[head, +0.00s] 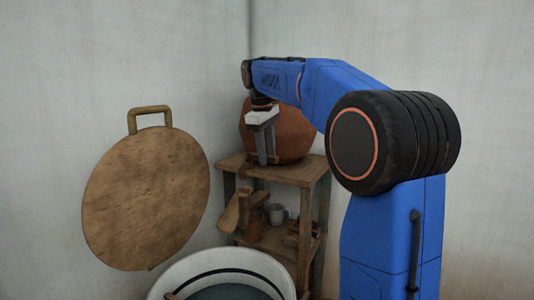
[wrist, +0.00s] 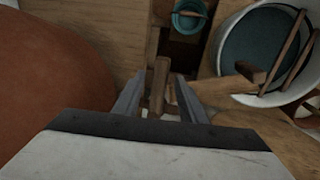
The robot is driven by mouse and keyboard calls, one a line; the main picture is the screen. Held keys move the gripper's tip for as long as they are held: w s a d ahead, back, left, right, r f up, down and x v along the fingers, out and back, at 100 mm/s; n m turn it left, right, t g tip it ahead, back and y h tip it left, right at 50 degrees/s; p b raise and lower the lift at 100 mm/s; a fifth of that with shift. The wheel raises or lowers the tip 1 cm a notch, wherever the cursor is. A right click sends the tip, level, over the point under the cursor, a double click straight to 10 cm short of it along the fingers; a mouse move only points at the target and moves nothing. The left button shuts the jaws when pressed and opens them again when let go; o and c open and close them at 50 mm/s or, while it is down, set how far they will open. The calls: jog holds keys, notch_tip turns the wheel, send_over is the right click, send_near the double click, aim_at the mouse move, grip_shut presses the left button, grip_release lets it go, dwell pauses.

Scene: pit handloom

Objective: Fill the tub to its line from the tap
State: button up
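The white tub (head: 172,278) stands on the floor at the bottom of the head view, with a dark line (head: 225,271) around its inside. A blue-grey surface (head: 232,293) shows inside, below that line. The tub (wrist: 228,38) is also at upper right in the wrist view. A wooden peg (wrist: 159,80), seemingly the tap's handle, stands beside the round clay pot (head: 290,135). My gripper (head: 268,162) points down in front of the pot. In the wrist view, its fingers (wrist: 160,92) are on either side of the peg, with gaps showing. I cannot see any flowing water.
The pot sits on a wooden shelf stand (head: 300,174). Wooden sticks (wrist: 290,50) cross the tub. A round wooden board (head: 147,200) with a handle is by the left wall.

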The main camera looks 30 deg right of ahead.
aim_at(251, 154)
grip_shut()
jog(key=shift+s+a+m+g, duration=0.1)
jog(key=shift+a+m+g, duration=0.2)
jog(key=shift+a+m, duration=1)
jog(key=shift+s+a+m+g, duration=0.1)
jog(key=shift+a+m+g, duration=0.35)
jog(key=shift+m, duration=1.5)
jog(key=shift+s+a+m+g, duration=0.15)
jog(key=shift+a+m, duration=0.95)
jog(key=shift+m, duration=0.55)
jog(key=shift+w, duration=0.15)
grip_release()
